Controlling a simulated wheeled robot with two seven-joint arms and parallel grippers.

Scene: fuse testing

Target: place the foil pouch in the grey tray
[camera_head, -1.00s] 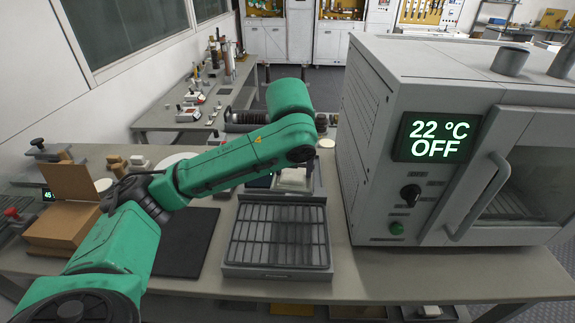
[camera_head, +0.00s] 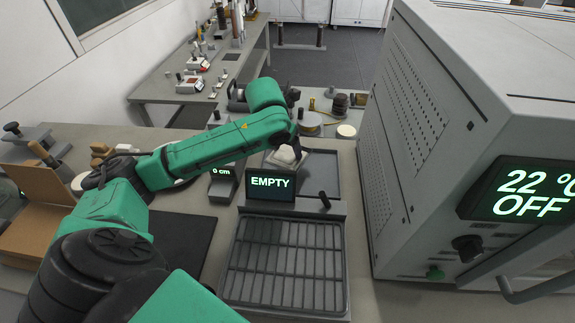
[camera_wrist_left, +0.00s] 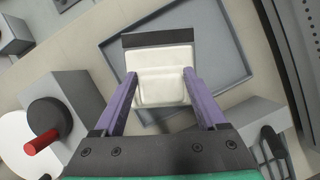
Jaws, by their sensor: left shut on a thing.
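The foil pouch, a pale off-white packet (camera_head: 285,155) with a dark strip along one end, is between the fingers of my left gripper (camera_head: 298,148). In the left wrist view the pouch (camera_wrist_left: 160,62) lies between two purple fingers that are shut on it. The shallow grey tray (camera_head: 324,172) is below and around the pouch; its bare floor shows in the wrist view (camera_wrist_left: 217,62). The pouch is over the tray's area, with a dark shadow near its lower edge. I cannot tell whether it touches the tray floor. My right gripper is not in view.
A wire rack (camera_head: 284,264) is nearer me. A large oven (camera_head: 425,130) blocks the right side. An open cardboard box (camera_head: 30,228) is at left.

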